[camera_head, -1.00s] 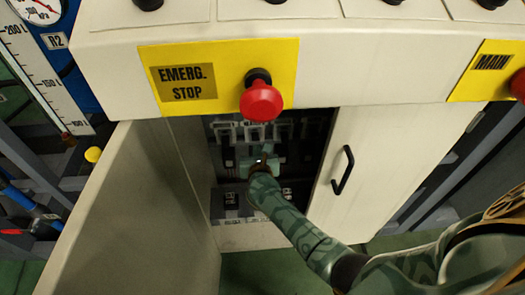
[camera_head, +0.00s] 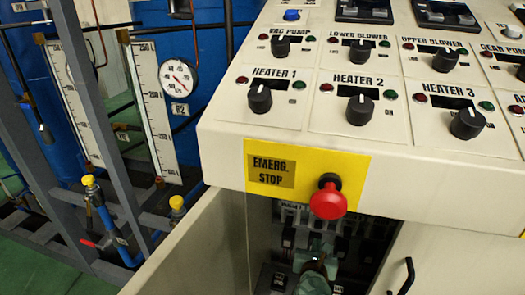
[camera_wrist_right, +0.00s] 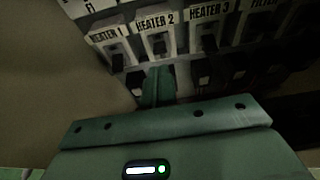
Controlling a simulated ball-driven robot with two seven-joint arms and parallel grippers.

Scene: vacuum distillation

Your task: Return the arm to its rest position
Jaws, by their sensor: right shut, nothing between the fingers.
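My right gripper (camera_head: 318,250) is inside the open lower cabinet (camera_head: 258,235), in front of the breaker panel (camera_head: 350,232). In the right wrist view its green fingers (camera_wrist_right: 158,85) are together with nothing between them. They point at the row of labelled breakers, just below the Heater 2 breaker (camera_wrist_right: 158,42) and right of the Heater 1 breaker (camera_wrist_right: 112,52). Whether the fingertips touch the panel cannot be told. My left gripper is not in view.
The cabinet's open door (camera_head: 200,250) stands left of my arm. The red emergency stop button (camera_head: 328,200) juts out above the opening. The closed door's black handle (camera_head: 402,275) is to the right. Pipes and a grey frame (camera_head: 75,150) stand at the far left.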

